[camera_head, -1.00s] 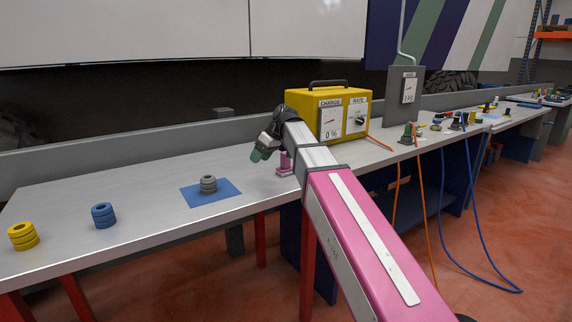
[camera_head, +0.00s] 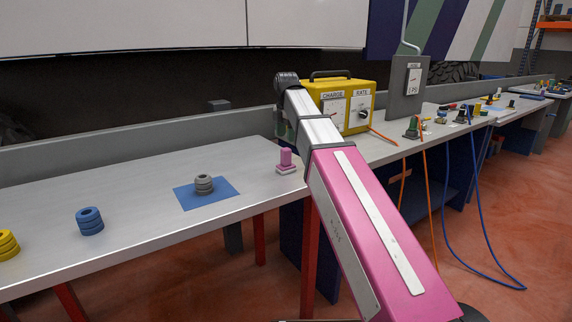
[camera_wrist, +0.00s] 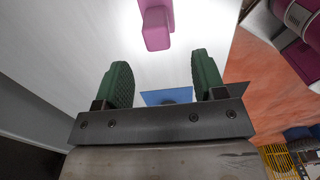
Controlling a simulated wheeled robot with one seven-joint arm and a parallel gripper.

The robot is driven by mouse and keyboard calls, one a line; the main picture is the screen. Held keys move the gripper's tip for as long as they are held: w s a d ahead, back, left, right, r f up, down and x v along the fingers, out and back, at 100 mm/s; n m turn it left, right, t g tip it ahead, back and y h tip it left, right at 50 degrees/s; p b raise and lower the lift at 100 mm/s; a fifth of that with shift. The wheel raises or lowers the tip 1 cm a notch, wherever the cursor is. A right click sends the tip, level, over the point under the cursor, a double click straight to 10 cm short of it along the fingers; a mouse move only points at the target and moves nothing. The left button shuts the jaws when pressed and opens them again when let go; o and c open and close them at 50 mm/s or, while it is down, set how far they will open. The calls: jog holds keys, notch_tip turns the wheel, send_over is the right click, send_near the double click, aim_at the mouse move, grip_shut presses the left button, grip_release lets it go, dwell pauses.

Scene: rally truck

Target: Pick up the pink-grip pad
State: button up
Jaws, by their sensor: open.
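The pink-grip pad (camera_head: 287,162) stands upright on the grey bench, just left of my arm in the head view. It has a pink block grip on a pale base. In the wrist view its pink grip (camera_wrist: 156,28) is at the top centre, ahead of my fingertips and apart from them. My gripper (camera_wrist: 161,80) has its two green fingers spread, with nothing between them. In the head view the fingers are hidden behind my arm.
A blue mat (camera_head: 228,196) with a grey ring stack (camera_head: 204,184) lies left of the pad. A blue ring stack (camera_head: 89,221) and a yellow one (camera_head: 7,245) stand farther left. The yellow charger box (camera_head: 345,103) stands close behind my arm, with an orange cable.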

aim_at(286, 148)
jog(key=f, duration=0.8)
jog(key=shift+w+a+f, duration=0.1)
jog(key=shift+w+f, duration=0.05)
jog(key=shift+w, duration=0.05)
jog(key=c, duration=1)
jog(key=shift+c, duration=0.2)
jog(key=shift+r, duration=0.2)
notch_tip(286, 148, up, 4)
jog(key=s+a+r, duration=0.6)
jog(key=s+a, duration=0.2)
jog(key=shift+s+a+r, duration=0.15)
jog(key=shift+r, duration=0.2)
